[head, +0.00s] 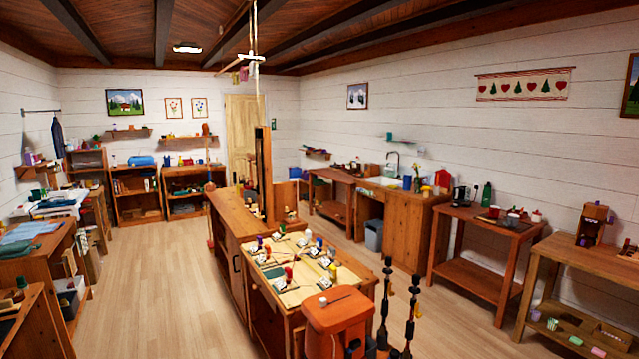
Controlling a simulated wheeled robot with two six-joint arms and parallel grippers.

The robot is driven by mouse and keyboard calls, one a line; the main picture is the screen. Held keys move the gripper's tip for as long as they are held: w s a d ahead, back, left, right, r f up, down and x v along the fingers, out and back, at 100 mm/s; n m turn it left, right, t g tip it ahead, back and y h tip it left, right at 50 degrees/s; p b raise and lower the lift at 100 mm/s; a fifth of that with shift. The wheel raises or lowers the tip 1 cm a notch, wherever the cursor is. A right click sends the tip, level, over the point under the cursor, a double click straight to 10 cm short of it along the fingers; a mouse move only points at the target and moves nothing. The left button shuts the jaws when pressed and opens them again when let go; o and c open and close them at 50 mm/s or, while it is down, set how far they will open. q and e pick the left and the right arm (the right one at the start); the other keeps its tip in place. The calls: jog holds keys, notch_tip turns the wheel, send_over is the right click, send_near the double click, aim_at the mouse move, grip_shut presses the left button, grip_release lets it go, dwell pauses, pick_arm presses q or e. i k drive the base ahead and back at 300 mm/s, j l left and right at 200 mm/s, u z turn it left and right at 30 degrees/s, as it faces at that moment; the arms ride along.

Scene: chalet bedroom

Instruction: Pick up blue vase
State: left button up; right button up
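A small blue upright object (407,182), which looks like a vase, stands on the wooden counter by the sink against the right wall, in the middle distance. Something leafy or flower-like shows just beside or above it, too small to tell clearly. Neither of my grippers is clearly in view.
A long wooden island (232,227) and a worktable covered in small items (350,262) stand between me and the counter. An orange box-like object (338,312) and dark upright poles (385,305) are close in front. Open floor (170,275) lies left; a side table (470,272) stands right.

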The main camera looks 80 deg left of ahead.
aim_at(407, 178)
jog(key=u, duration=2.25)
jog(key=i+l+z, duration=0.1)
jog(key=i+z, duration=0.35)
jog(key=i, duration=0.25)
jog(key=i+j+z, duration=0.15)
jog(key=i+z, duration=0.3)
jog(key=i, duration=0.2)
jog(key=i+z, duration=0.4)
jog(key=i, duration=1.7)
jog(key=i+u, duration=0.3)
jog(key=u, duration=0.15)
jog(key=i+u, duration=0.45)
jog(key=i+l+u, duration=0.15)
jog(key=u, duration=0.3)
jog(key=i+j+u, duration=0.15)
jog(key=i+u, duration=0.95)
jog(key=i+z, duration=0.2)
jog(key=i, duration=0.85)
jog(key=i+j+z, duration=0.15)
jog(key=i, duration=0.9)
jog(key=i+z, duration=0.25)
